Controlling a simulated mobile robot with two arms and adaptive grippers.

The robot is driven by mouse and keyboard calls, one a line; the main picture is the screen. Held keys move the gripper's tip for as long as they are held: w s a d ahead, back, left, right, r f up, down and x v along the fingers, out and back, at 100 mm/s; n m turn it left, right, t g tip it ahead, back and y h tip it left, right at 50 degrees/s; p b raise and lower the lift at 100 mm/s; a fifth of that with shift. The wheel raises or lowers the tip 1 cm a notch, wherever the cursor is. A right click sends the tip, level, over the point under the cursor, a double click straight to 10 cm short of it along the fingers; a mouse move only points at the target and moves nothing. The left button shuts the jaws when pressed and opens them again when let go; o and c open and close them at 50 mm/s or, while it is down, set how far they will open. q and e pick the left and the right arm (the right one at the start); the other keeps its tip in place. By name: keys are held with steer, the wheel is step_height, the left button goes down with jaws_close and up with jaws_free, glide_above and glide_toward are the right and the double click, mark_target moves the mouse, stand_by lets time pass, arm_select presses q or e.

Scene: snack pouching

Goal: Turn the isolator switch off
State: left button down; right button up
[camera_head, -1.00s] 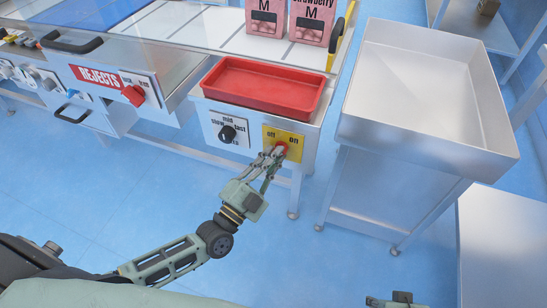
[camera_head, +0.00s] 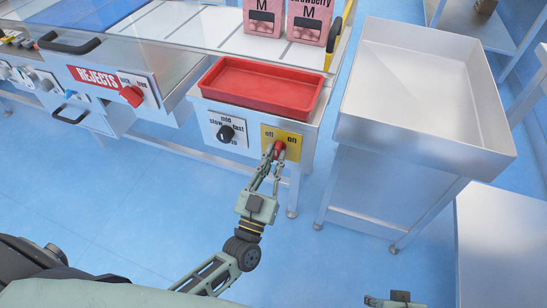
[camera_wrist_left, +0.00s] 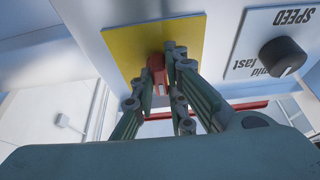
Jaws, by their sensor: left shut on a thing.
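The isolator switch is a red knob (camera_head: 279,149) on a yellow plate (camera_head: 291,137) marked "off" and "on", on the front of the machine. My left gripper (camera_head: 274,155) is at the knob, its fingers on either side and shut on it. In the left wrist view the red knob (camera_wrist_left: 157,68) sits between the fingers, in front of the yellow plate (camera_wrist_left: 130,50). The fingers hide part of the knob, so I cannot tell its exact angle. A small part of my right gripper (camera_head: 396,300) shows at the bottom edge.
A black speed knob (camera_head: 226,133) is left of the yellow plate. A red tray (camera_head: 262,88) sits above it. A deep metal bin (camera_head: 425,135) stands at the right. Blue floor is open below.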

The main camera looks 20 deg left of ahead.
arm_select(q)
steer(key=n+y, duration=0.1)
steer(key=n, duration=0.1)
steer(key=n+y, duration=0.2)
steer(key=n, duration=0.1)
steer(key=shift+d+n+p, duration=0.2)
steer(key=shift+n+p, duration=0.1)
steer(key=shift+p, duration=0.1)
steer(key=n+y, duration=0.1)
steer(key=n, duration=0.1)
steer(key=n+g+y+p, duration=0.1)
steer(key=n, duration=0.2)
steer(key=shift+d+r+y, duration=0.1)
steer(key=shift+d+y, duration=0.05)
steer(key=shift+y, duration=0.15)
steer(key=shift+n+g+y+p, duration=0.55)
steer(key=shift+n+g, duration=0.15)
steer(key=shift+n, duration=0.7)
arm_select(e)
step_height(320, 180, down, 11)
steer(key=s, duration=0.1)
steer(key=shift+s+r+g, duration=0.2)
steer(key=shift+s+g, duration=0.1)
arm_select(q)
steer(key=c, duration=1.8)
jaws_free()
steer(key=shift+o, duration=0.2)
steer(key=v, duration=1.2)
steer(key=shift+h, duration=0.25)
